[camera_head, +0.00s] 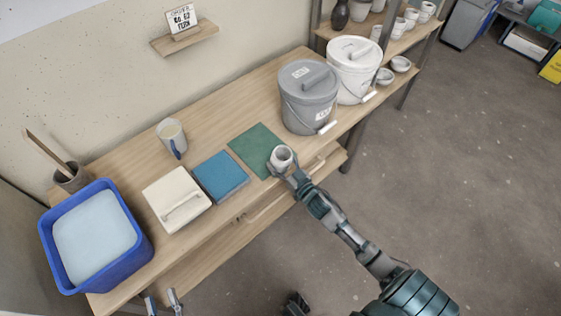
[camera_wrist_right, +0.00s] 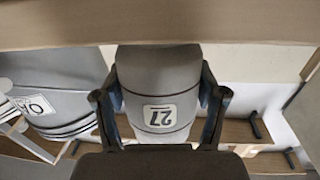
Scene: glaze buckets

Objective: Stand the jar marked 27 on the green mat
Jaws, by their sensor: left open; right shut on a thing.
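The grey-white jar (camera_head: 282,155) stands upright over the near right part of the green mat (camera_head: 251,144). I cannot tell whether it touches the mat. My right gripper (camera_head: 284,164) is shut on it from the front. In the right wrist view the jar (camera_wrist_right: 158,75) sits between the two fingers, and its label reads 27, upside down in the picture. My left gripper (camera_head: 161,300) is open and empty at the bottom edge of the head view, in front of the bench.
A blue tile (camera_head: 220,176) and a cream lidded box (camera_head: 177,199) lie left of the mat. A grey bucket (camera_head: 308,98) and a white bucket (camera_head: 354,70) stand to its right. A blue tub (camera_head: 142,252) is at the left end.

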